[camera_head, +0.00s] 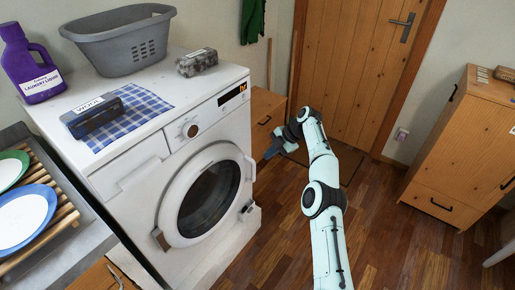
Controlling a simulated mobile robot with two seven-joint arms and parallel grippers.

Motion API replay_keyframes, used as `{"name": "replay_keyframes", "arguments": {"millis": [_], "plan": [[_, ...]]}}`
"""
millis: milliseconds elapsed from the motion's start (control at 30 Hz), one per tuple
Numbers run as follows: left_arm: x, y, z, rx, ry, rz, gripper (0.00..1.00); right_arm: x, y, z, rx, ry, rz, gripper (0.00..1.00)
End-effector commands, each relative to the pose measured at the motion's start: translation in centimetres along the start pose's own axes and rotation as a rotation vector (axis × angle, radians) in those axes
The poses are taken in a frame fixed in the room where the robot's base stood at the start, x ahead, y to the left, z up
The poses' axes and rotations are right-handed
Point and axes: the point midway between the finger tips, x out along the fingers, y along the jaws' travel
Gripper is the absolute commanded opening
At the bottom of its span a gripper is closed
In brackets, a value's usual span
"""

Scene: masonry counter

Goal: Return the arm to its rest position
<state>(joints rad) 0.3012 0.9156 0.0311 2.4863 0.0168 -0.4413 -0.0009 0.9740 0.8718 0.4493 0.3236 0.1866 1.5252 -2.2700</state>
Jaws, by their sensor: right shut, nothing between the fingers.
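My right gripper (275,148) is at the far end of my pale right arm, which reaches forward from the lower middle of the view. The gripper hangs over the floor to the right of the washing machine (226,130), in front of a wooden cabinet. It is shut and empty, and it looks apart from the machine. My left gripper is not in view.
A dish rack (58,222) stands left. Floor (400,255) right of my arm is clear.

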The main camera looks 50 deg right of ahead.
Motion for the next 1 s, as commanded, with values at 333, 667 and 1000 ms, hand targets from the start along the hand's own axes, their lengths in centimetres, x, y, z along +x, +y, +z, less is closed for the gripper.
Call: {"name": "replay_keyframes", "arguments": {"millis": [333, 667, 1000], "plan": [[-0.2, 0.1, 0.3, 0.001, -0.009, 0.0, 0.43, 0.5, 0.0, -0.1, 0.016, 0.003, -0.008, 0.0], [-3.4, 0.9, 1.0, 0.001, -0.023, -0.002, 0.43, 16.0, -3.2, -5.8, 0.487, -0.02, -0.169, 0.0], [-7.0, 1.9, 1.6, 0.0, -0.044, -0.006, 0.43, 28.8, -18.6, -17.8, 1.064, -0.228, -0.329, 0.0]]}}
